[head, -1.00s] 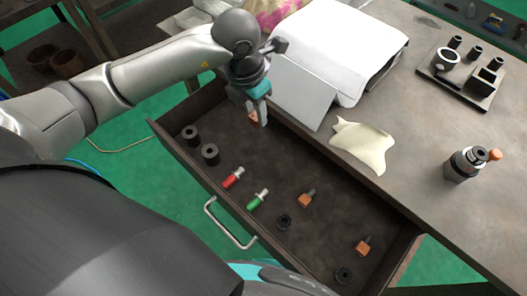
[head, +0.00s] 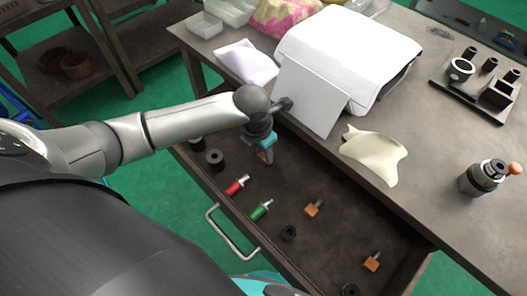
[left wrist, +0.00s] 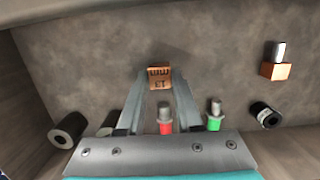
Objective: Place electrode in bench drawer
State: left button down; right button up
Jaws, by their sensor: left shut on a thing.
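My left gripper (head: 265,157) is shut on a copper-orange electrode (left wrist: 159,77) and is inside the open bench drawer (head: 228,243), near its back left part. In the left wrist view the electrode sits between the two fingertips, with dark markings on its face, over the drawer floor. I cannot tell whether it touches the floor. Two other copper electrodes lie in the drawer: one near the middle (head: 313,208) and one toward the right end (head: 372,261). My right gripper is not in view.
The drawer also holds a red-bodied piece (head: 237,185), a green-bodied piece (head: 261,210) and several black rings (head: 214,160). On the bench are a white machine (head: 350,50), a cream cloth (head: 374,153), a tool holder (head: 482,178) and a black fixture plate (head: 470,103).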

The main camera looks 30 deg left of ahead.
pick_arm(q)
jog(key=c, duration=1)
grip_release()
jog(key=shift+f, duration=0.15)
jog(key=shift+c, duration=0.2)
jog(key=o, duration=0.5)
jog(key=shift+c, duration=0.2)
jog(key=shift+r, duration=0.25)
notch_tip(320, 180, up, 12)
jog(key=s+p, duration=0.1)
jog(key=p, duration=0.1)
jog(key=shift+s+a, duration=0.3)
jog(key=shift+s, duration=0.05)
